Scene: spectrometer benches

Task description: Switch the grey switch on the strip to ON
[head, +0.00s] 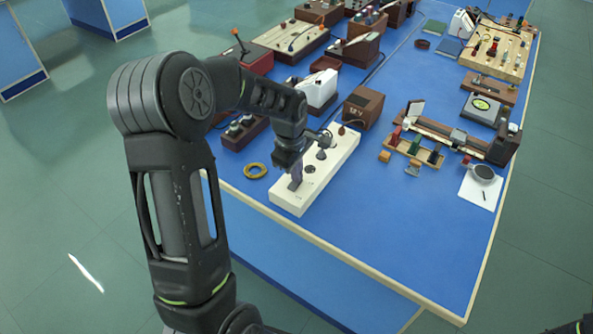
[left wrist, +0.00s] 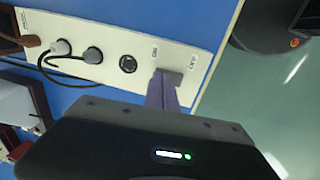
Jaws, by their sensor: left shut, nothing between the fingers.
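The white strip (head: 330,168) lies on the blue bench near its front-left edge; it also fills the upper part of the left wrist view (left wrist: 205,58). The grey switch (left wrist: 172,77) is at the strip's near end, between two small printed labels that I cannot read surely. My left gripper (head: 295,183) points down over that end. Its purple-grey fingers (left wrist: 160,93) are shut and empty, at or against the switch. They partly hide it, so its tilt cannot be told. My right gripper is not in view.
Two grey plugs (left wrist: 93,55) and an empty round socket (left wrist: 127,64) sit along the strip.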

